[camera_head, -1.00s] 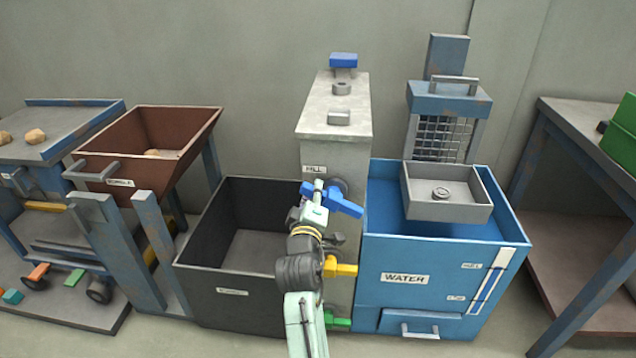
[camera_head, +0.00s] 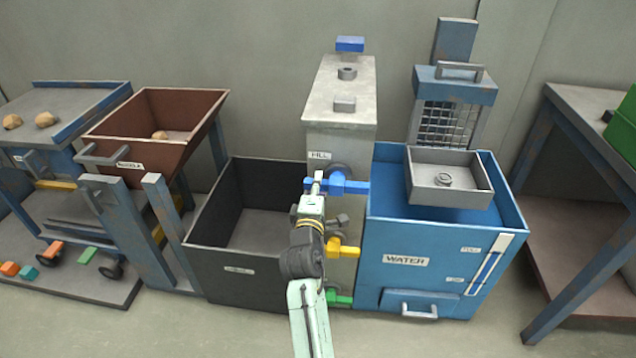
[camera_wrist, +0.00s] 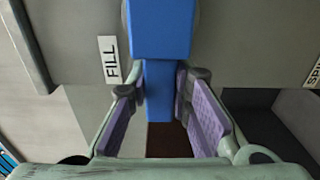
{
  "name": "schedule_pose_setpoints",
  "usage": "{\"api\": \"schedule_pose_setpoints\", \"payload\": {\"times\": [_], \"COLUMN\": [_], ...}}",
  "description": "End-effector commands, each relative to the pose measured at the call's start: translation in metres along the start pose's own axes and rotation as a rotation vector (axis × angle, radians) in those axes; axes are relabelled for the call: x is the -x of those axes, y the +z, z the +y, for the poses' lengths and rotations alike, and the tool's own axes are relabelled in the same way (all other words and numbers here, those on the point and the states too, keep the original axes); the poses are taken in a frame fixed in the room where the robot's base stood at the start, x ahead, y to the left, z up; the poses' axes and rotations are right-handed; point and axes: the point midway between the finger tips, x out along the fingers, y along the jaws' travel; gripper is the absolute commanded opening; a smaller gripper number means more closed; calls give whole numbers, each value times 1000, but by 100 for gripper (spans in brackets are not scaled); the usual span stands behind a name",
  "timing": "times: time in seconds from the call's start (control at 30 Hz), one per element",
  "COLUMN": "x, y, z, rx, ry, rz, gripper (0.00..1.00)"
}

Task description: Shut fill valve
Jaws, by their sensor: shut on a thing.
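The fill valve is a blue handle (camera_head: 352,187) on the front of the tall grey housing, just below the FILL label (camera_head: 320,155). It lies about level in the head view. My gripper (camera_head: 315,188) is at the handle's left end. In the wrist view the blue handle (camera_wrist: 158,92) stands between the two purple-padded fingers of my gripper (camera_wrist: 165,112), which is shut on it. The FILL label (camera_wrist: 111,60) shows left of the handle there. My gripper and arm hide part of the housing front.
A yellow handle (camera_head: 345,250) and a green handle (camera_head: 342,299) sit lower on the grey housing (camera_head: 340,90). A dark open bin (camera_head: 245,280) stands to the left. The blue WATER tank (camera_head: 420,285) stands close on the right.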

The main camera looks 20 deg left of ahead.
Motion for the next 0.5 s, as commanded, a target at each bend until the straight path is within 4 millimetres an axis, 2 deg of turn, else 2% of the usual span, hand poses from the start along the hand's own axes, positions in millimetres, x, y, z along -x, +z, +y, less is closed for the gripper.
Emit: {"api": "schedule_pose_setpoints", "payload": {"times": [0.27, 0.3, 0.5], "x": [-1, -1, 0], "y": [1, 1, 1], "z": [2, 2, 1], "rx": [7, 7, 5], "ry": [5, 5, 3], "rz": [-2, -2, -2], "gripper": [0, 21, 34]}}
